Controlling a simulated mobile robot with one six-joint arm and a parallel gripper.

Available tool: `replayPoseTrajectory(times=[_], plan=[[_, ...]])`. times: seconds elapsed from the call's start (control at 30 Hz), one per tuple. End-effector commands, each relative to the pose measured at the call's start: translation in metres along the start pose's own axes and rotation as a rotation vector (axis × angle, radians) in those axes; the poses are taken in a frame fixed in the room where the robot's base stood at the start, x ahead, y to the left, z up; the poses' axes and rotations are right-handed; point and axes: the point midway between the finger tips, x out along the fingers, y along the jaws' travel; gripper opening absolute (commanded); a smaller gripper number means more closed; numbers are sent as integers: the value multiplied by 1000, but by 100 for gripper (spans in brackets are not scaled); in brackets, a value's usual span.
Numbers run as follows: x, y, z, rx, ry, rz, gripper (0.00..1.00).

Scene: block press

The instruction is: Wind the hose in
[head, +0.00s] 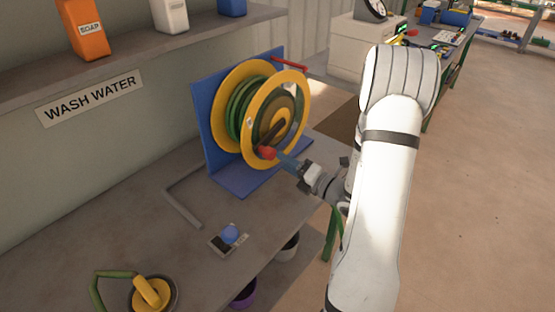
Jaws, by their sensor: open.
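The hose reel (258,88) has yellow rims and green hose (237,105) wound on it. It stands on a blue base and backboard (205,112). A dark crank arm (272,131) crosses its front face, with a red knob (266,152) at the low end. My gripper (290,165) is open at the lower right of the reel, close to the red knob. A blue part lies between them; I cannot tell whether it touches the knob. More green hose (112,275) shows at the bottom left, beside a yellow fitting (150,292) on a dark round base.
A small panel with a blue dome button (230,233) sits on the grey bench before the reel. A bent grey bar (182,205) lies left of it. A shelf (130,52) holds bottles above. Buckets (287,248) stand below the bench edge. Open floor (480,190) lies right.

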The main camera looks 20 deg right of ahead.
Motion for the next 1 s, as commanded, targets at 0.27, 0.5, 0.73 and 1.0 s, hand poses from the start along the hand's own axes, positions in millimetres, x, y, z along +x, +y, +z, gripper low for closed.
replayPoseTrajectory(times=[0.27, 0.5, 0.73, 1.0], plan=[[-13, 0, 0, 0, 1, 0, 55], [-13, 0, 0, -16, -1, -1, 56], [-10, -2, -3, -381, -4, -25, 56], [-8, 4, -3, -859, -2, -63, 56]])
